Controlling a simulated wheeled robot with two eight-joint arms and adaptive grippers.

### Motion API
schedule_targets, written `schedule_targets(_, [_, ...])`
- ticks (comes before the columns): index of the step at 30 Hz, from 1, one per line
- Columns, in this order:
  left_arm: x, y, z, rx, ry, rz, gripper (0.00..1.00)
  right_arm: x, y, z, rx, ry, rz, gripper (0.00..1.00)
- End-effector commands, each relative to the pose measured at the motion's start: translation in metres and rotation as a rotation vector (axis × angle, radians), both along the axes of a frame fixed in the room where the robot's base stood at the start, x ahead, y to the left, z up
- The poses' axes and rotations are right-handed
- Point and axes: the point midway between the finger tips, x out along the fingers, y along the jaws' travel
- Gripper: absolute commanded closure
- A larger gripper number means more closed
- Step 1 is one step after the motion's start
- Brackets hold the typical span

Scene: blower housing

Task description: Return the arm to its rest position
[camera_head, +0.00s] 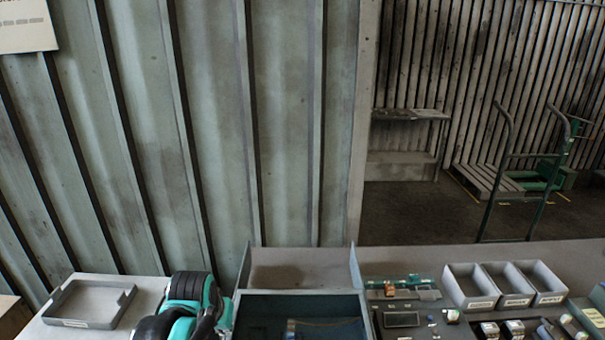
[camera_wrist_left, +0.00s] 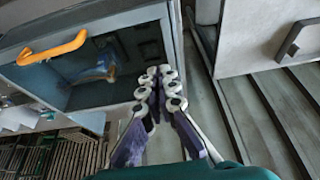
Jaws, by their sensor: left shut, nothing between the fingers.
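My left arm (camera_head: 188,305), black and teal, rises at the bottom edge of the head view, left of the open grey housing box (camera_head: 305,257). Its fingers cannot be made out there. In the left wrist view my left gripper (camera_wrist_left: 166,78) is shut and empty, with pale links and purple parts. It shows in front of the rim of an open box with a dark interior (camera_wrist_left: 110,60) and an orange handle (camera_wrist_left: 52,48); I cannot tell whether it touches. My right gripper is in neither view.
A shallow grey tray (camera_head: 88,303) lies left of my arm. Right of the box are circuit boards (camera_head: 402,290) and labelled grey bins (camera_head: 503,284). A corrugated metal wall (camera_head: 220,130) stands behind the bench. A green cart (camera_head: 510,175) stands far back right.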

Motion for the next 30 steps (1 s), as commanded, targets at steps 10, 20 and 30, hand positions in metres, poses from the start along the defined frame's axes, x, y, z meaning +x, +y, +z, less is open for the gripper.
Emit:
schedule_targets(10, [-0.058,-0.002,-0.035,0.000,-0.091,0.000,1.00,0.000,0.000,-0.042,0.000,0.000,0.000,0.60])
schedule_targets(20, [-0.123,-0.004,-0.097,-0.001,-0.215,-0.001,1.00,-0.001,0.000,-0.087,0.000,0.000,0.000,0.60])
schedule_targets(30, [-0.130,-0.004,-0.102,-0.001,-0.233,-0.001,1.00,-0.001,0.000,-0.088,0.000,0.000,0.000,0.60])
